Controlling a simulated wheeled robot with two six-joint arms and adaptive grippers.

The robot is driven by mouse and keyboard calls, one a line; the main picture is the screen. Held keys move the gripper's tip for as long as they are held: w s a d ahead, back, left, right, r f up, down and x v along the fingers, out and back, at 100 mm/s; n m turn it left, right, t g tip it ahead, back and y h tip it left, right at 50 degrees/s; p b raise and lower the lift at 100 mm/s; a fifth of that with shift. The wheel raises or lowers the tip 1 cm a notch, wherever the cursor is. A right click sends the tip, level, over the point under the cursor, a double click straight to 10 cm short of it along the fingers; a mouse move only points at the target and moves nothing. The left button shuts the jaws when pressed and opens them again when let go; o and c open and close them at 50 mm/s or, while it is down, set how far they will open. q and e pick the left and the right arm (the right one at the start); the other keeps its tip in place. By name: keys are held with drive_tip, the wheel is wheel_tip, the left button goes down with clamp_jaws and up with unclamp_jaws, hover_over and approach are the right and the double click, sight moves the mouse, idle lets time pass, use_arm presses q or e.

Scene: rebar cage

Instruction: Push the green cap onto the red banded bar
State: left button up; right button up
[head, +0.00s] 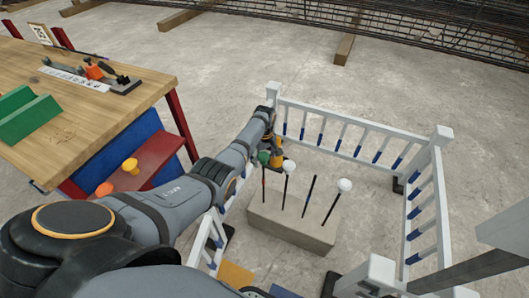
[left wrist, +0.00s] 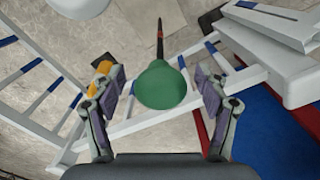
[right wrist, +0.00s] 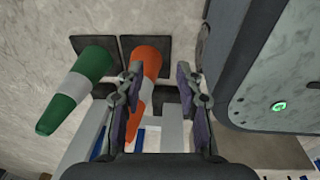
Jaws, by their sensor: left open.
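The green cap (head: 263,157) sits at the top of the leftmost bar (head: 263,186), which rises from a concrete block (head: 300,229). In the left wrist view the green cap (left wrist: 162,86) lies between the fingers of my left gripper (left wrist: 158,88), with a gap on both sides. The red banded bar (left wrist: 160,38) runs away behind the cap; the cap hides the bar's end, so I cannot tell how deep it sits. My left gripper (head: 271,142) is open. My right gripper (right wrist: 158,105) is open and empty, outside the head view.
Two bars carry white caps (head: 289,166) (head: 345,185); a dark bar (head: 309,195) between them is bare. A white railing (head: 345,120) surrounds the block. A workbench (head: 85,110) stands at left. A green cone (right wrist: 78,88) and an orange cone (right wrist: 145,65) show in the right wrist view.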

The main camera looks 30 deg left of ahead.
sight(265, 155)
use_arm(q)
wheel_tip(265, 155, up, 11)
drive_tip(key=shift+r, duration=0.15)
idle(0.7)
